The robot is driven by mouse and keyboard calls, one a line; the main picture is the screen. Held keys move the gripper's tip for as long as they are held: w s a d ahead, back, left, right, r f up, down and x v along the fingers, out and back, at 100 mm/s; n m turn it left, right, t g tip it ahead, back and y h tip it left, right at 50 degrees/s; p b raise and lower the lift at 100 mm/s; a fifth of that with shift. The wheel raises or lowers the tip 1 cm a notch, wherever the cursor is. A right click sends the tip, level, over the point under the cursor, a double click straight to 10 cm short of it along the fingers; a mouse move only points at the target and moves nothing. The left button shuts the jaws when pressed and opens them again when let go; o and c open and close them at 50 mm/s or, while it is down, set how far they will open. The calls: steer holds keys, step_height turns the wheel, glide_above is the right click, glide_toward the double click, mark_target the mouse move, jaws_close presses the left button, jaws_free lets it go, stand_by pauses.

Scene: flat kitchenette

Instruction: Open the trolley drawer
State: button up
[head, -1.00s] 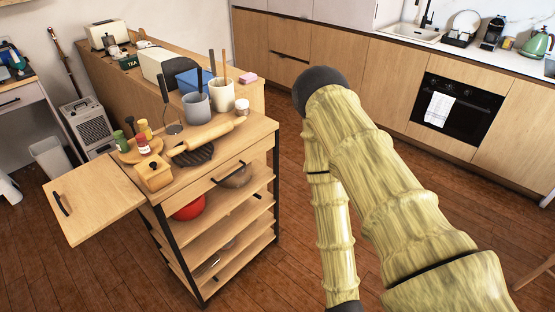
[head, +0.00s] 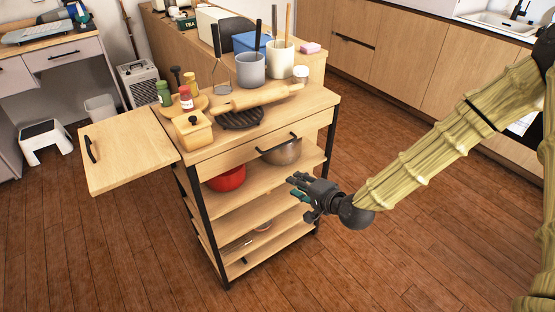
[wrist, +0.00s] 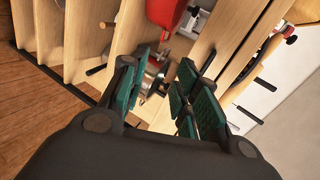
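The wooden trolley (head: 330,118) stands left of my gripper in the head view. Its drawer (head: 236,149) is a pale wood front just under the top and looks closed. A black bar handle (head: 279,143) is on the drawer front. My gripper (head: 298,188) is open and empty, in front of the shelves, below and slightly right of the handle, apart from it. In the wrist view the green-padded fingers of my gripper (wrist: 166,84) are spread, with a metal bowl (wrist: 154,72) behind the gap. The fingers hide part of the trolley there.
A rolling pin (head: 257,98), a wooden box (head: 193,131), jars and utensil pots stand on the trolley top. A side flap (head: 125,155) sticks out left. A red bowl (head: 226,179) and a metal bowl are on the upper shelf. The floor in front is clear.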

steer(key=m+t+y+b, duration=0.1)
steer(key=t, duration=0.1)
glide_toward(279, 147)
steer(key=p+x, duration=0.1)
steer(key=x, duration=0.9)
steer(key=shift+w+a+f, duration=0.1)
steer(key=shift+w+a, duration=0.05)
steer(key=shift+a, duration=0.05)
steer(key=shift+c, duration=0.3)
jaws_close()
